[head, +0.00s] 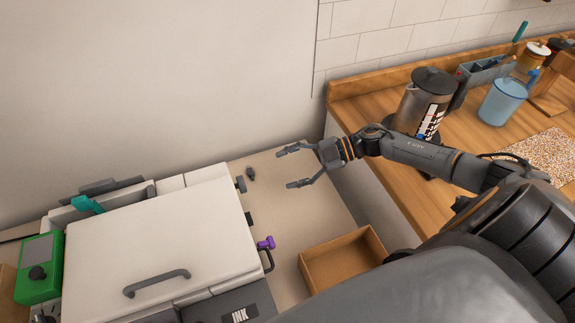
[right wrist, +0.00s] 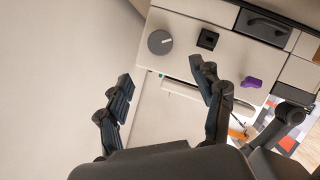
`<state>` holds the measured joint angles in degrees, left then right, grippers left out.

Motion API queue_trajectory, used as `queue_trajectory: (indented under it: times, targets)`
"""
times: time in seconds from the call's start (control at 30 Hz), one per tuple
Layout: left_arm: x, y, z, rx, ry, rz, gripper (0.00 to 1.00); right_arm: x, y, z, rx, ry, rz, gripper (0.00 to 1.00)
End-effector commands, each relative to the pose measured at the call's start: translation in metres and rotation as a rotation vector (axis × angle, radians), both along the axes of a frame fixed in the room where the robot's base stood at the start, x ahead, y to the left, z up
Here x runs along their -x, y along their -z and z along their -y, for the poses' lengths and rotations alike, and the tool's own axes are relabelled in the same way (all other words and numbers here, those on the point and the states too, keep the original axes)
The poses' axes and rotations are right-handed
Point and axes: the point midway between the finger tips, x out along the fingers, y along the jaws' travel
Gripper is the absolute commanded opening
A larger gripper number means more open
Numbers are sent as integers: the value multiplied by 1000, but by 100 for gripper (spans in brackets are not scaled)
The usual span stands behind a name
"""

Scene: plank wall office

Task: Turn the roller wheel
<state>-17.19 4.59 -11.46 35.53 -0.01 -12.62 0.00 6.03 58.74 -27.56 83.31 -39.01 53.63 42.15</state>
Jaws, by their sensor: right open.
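The machine (head: 160,245) has a pale body and a lid with a grey handle. A round dark grey wheel with a light mark (right wrist: 160,42) sits on its side face in the right wrist view; it also shows edge-on in the head view (head: 240,184). A black square fitting (right wrist: 208,38) and a purple lever (right wrist: 252,83) are on the same face; the lever also shows in the head view (head: 266,243). My right gripper (head: 285,168) is open and empty, right of the wheel and apart from it. Its fingers (right wrist: 160,76) point toward that face. My left gripper is not in view.
An open brown box (head: 342,258) stands in front. A wooden counter (head: 465,130) at the right holds a dark-lidded jug (head: 425,95) and a blue container (head: 503,103). A wall rises behind.

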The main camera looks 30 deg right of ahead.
Motion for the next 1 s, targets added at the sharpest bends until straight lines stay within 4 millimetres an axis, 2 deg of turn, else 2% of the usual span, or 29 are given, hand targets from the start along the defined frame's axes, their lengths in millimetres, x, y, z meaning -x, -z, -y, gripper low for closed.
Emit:
queue_trajectory:
  times: [0.07,0.17,0.3,0.4,0.5,0.63,0.73,1.0]
  targets:
    - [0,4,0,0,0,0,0,-2,2,0,-3,-3,-7,67]
    - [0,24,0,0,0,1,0,-10,5,1,-24,-21,-54,67]
    - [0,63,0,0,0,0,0,-24,4,6,-62,-60,-206,67]
    - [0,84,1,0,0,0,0,-29,-1,12,-71,-76,-322,67]
    - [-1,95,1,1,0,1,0,-31,-8,17,-73,-81,-410,67]
    - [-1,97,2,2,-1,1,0,-31,-12,17,-74,-81,-464,67]
    - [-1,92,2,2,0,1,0,-31,-11,7,-74,-84,-470,67]
    - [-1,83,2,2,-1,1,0,-39,8,-43,-77,-85,-468,67]
